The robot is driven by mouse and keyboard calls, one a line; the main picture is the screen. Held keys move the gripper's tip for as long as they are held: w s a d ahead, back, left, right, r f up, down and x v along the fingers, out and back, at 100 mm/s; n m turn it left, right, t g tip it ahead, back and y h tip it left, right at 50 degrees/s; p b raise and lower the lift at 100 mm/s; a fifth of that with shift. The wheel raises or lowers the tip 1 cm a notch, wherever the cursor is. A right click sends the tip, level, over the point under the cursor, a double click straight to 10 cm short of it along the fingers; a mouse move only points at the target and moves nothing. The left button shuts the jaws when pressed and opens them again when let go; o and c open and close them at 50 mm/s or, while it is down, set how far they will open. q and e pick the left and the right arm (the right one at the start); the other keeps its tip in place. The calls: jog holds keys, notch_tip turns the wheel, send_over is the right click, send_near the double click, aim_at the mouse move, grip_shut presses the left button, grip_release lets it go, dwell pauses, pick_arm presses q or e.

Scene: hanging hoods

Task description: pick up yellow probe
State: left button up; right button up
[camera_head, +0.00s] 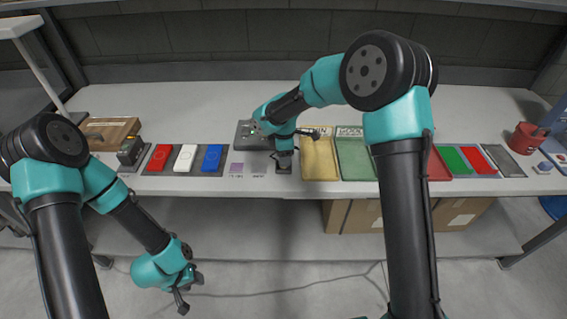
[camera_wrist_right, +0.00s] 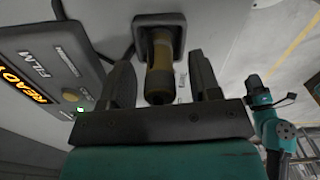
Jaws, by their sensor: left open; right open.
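The yellow probe (camera_wrist_right: 160,70) stands in a dark square holder (camera_wrist_right: 150,22) in the right wrist view. It has a yellow body with a dark grip band and a dark rounded end. My right gripper (camera_wrist_right: 163,88) is open, with one finger on each side of the probe and small gaps visible. In the head view my right gripper (camera_head: 285,158) is low over the bench's front edge and hides the probe. My left gripper (camera_head: 184,289) hangs open and empty, below and in front of the bench.
A dark film meter (camera_wrist_right: 48,62) with a lit display sits close beside the right gripper. Yellow (camera_head: 320,158) and green (camera_head: 354,158) trays lie to its right. Red (camera_head: 159,158), white (camera_head: 184,158) and blue (camera_head: 212,157) blocks lie to its left. The bench's back is clear.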

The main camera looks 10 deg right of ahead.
jog(key=shift+c, duration=0.5)
jog(key=c, duration=0.9)
jog(key=shift+r, duration=0.15)
jog(key=shift+r, duration=1.4)
jog(key=shift+s+r, duration=0.1)
jog(key=shift+r, duration=0.25)
jog(key=s+a, duration=0.1)
jog(key=s, duration=0.4)
jog(key=s+a+r, duration=0.1)
jog(key=s, duration=0.4)
jog(key=s+a, duration=0.1)
jog(key=s, duration=0.4)
jog(key=shift+s+r, duration=0.15)
jog(key=shift+s, duration=0.1)
jog(key=shift+d, duration=0.1)
